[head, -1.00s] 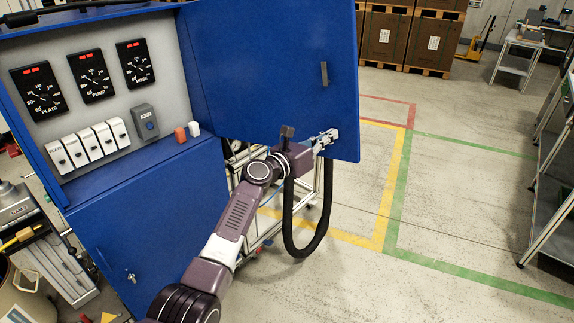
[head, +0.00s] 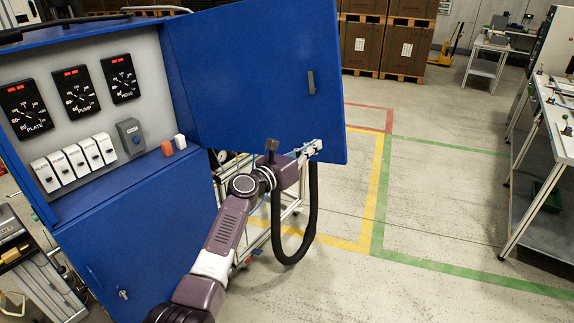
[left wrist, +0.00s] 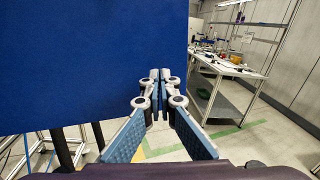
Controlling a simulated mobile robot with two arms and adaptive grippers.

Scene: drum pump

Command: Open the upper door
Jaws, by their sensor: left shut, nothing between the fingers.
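The upper door (head: 255,75) of the blue cabinet stands wide open, swung out to the right of the gauge panel (head: 80,85). A small dark handle (head: 311,82) is on its visible face. My left gripper (head: 314,147) is shut and empty at the door's lower right corner. In the left wrist view the closed fingertips (left wrist: 160,76) are beside the edge of the blue door (left wrist: 80,60); whether they touch it I cannot tell. My right gripper does not show.
The lower cabinet door (head: 145,235) is closed. Workbenches (head: 560,130) stand at the right, and stacked boxes on pallets (head: 385,45) are at the back. The marked floor (head: 440,200) between is clear.

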